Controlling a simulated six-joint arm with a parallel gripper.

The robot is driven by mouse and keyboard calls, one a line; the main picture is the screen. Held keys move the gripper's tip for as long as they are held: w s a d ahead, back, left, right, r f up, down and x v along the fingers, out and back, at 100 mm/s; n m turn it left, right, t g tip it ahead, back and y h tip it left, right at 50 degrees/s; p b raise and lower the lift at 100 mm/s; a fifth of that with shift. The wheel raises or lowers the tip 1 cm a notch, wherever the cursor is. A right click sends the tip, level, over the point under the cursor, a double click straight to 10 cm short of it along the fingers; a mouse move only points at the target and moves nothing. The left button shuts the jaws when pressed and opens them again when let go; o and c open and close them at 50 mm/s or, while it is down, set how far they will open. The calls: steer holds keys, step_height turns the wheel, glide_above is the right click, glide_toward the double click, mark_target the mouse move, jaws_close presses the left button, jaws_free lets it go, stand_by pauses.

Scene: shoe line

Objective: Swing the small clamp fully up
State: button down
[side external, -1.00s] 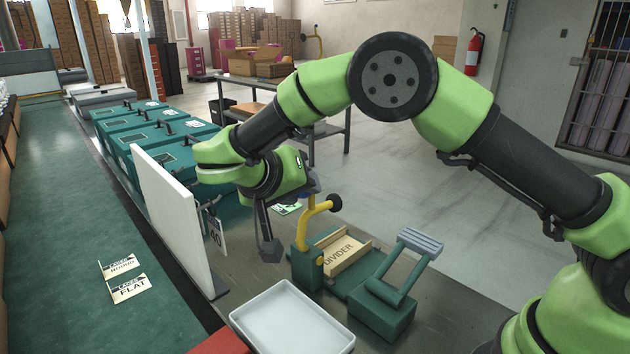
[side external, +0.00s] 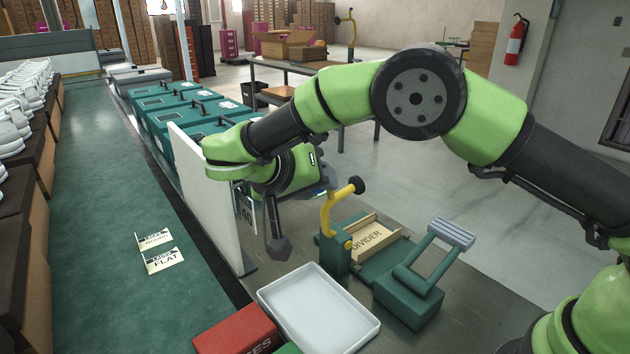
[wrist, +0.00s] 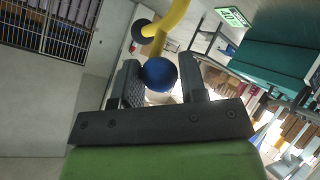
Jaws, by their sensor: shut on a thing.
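The small clamp is a yellow bent arm (side external: 329,215) on a green post (side external: 335,252), with a black knob (side external: 357,185) at its upper right end. In the wrist view, the yellow arm (wrist: 176,18) rises beyond my fingers, with its black knob (wrist: 140,31) to the left. A blue ball (wrist: 160,74) sits between the two fingers of my gripper (wrist: 161,68), which is shut on it. How the ball joins the yellow arm is not clear. In the side view, my wrist largely hides the fingers beside the yellow arm.
A wooden piece marked DIVIDER (side external: 372,242) lies in the green fixture. A green block with a grey-topped lever (side external: 450,232) stands to its right. A white tray (side external: 318,308) and red box (side external: 236,333) are in front. A white panel (side external: 205,200) stands left of my wrist.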

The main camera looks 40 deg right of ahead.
steer(key=c, duration=0.8)
jaws_free()
steer(key=shift+a+f, duration=0.2)
steer(key=shift+a, duration=0.1)
steer(key=shift+a+r, duration=0.1)
steer(key=shift+v, duration=3.65)
steer(key=s+d+r+n+y, duration=0.4)
steer(key=s+d+r+y, duration=0.2)
steer(key=d+r, duration=0.4)
steer(key=s+t+y, duration=0.1)
steer(key=s+y, duration=0.1)
steer(key=s, duration=0.3)
steer(key=s+d+t+y, duration=0.1)
steer(key=s+t+y, duration=0.1)
steer(key=s, duration=0.4)
steer(key=s+d+t+y, duration=0.1)
steer(key=s+t+y, duration=0.1)
steer(key=s, duration=0.4)
steer(key=shift+f+y, duration=0.35)
steer(key=shift+y, duration=0.15)
